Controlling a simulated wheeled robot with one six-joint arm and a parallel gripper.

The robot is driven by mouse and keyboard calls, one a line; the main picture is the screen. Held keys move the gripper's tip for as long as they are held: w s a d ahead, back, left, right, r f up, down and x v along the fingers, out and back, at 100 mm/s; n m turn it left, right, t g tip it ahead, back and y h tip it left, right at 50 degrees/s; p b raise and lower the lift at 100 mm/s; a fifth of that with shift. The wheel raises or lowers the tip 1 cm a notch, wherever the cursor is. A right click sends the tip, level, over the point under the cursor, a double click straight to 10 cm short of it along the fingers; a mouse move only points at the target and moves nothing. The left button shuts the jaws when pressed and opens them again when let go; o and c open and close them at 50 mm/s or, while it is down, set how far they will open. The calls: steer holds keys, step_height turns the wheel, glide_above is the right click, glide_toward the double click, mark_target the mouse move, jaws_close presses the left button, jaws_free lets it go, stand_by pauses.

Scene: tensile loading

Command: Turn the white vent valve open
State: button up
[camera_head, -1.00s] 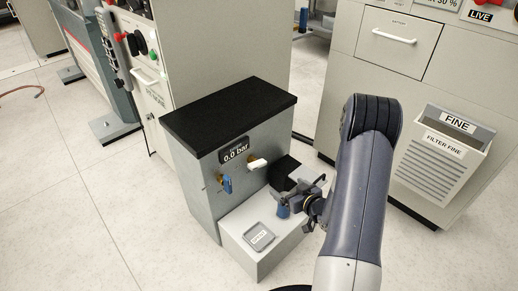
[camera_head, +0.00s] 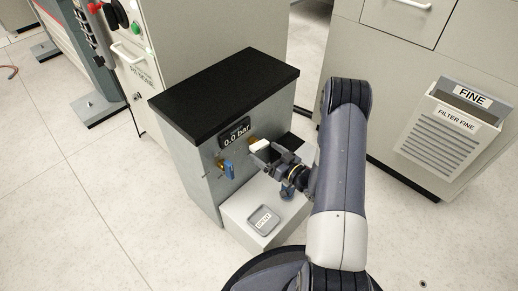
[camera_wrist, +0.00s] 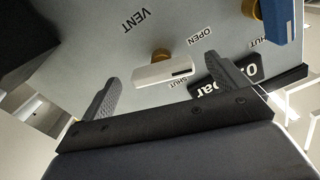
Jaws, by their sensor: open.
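The white vent valve handle (camera_head: 260,146) sits on a brass stem on the front of the grey cabinet, under the 0.0 bar display. The wrist view shows the handle (camera_wrist: 163,73) close up beside the printed words VENT, OPEN and SHUT; it lies roughly level across that picture. My gripper (camera_head: 272,159) is open just in front of the handle. In the wrist view its two fingers (camera_wrist: 163,72) stand to either side of the handle, with gaps on both sides. I cannot tell how deep the handle sits between them.
A blue valve handle (camera_head: 227,169) is close by on the left, and shows at the upper right in the wrist view (camera_wrist: 281,20). The 0.0 bar display (camera_head: 234,132) is above. A pale ledge below carries a small grey labelled tray (camera_head: 264,220). A FILTER FINE bin (camera_head: 448,135) stands right.

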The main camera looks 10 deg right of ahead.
mark_target(259, 148)
steer(key=shift+b+x, duration=0.3)
steer(key=shift+x, duration=1.7)
steer(key=shift+c, duration=0.4)
